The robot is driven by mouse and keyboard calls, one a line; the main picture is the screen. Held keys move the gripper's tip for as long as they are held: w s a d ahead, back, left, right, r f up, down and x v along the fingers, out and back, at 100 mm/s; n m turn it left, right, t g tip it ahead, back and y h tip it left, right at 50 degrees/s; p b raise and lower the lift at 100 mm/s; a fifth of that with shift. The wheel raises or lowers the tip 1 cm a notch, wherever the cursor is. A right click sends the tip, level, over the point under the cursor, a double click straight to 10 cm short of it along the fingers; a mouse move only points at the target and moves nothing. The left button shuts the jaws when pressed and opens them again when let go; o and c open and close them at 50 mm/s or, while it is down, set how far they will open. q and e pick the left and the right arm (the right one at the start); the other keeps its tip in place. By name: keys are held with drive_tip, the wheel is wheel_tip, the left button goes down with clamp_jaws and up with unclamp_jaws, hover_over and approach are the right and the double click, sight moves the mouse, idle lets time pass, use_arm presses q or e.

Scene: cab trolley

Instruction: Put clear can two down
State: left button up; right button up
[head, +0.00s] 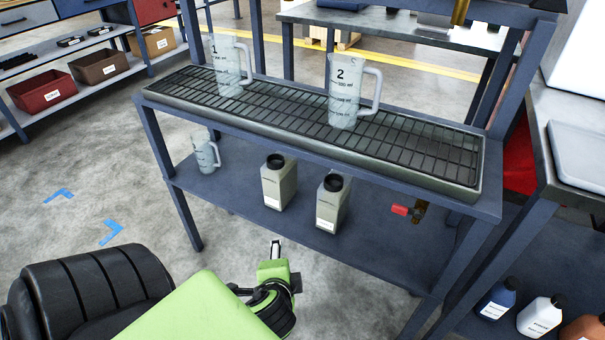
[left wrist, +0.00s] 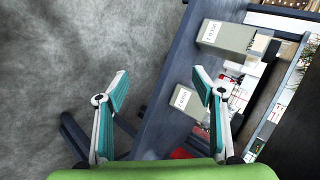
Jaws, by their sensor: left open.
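Clear can two (head: 343,92), a transparent jug marked "2" with a handle on its right, stands upright on the black grate of the trolley's top tray (head: 455,182). Clear can one (head: 228,68), marked "1", stands on the same grate further left. My left gripper (head: 276,248) is in front of the trolley, below the top tray and apart from both cans. In the left wrist view my left gripper (left wrist: 162,84) has its two fingers spread with nothing between them. Neither marked can is identifiable in that view. My right gripper is not in view.
On the lower shelf (head: 235,200) stand a small clear jug (head: 206,153), two beige canisters (head: 279,182) and (head: 332,203), and a red-handled valve (head: 408,210). A bench (head: 560,90) stands close on the right. The grate right of can two is clear.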

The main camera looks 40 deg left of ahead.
use_arm(q)
drive_tip(key=s+d+f+n+g+h, duration=0.1)
drive_tip(key=s+d+n+g+h, duration=0.1)
drive_tip(key=d, duration=0.5)
drive_tip(key=s+d+f+n+g+h, duration=0.1)
drive_tip(key=s+d+n+g+h, duration=0.1)
drive_tip(key=s+d+n+h, duration=0.2)
drive_tip(key=s+d+h, duration=0.1)
drive_tip(key=s+d, duration=0.2)
drive_tip(key=d, duration=0.1)
drive_tip(key=shift+s, duration=0.15)
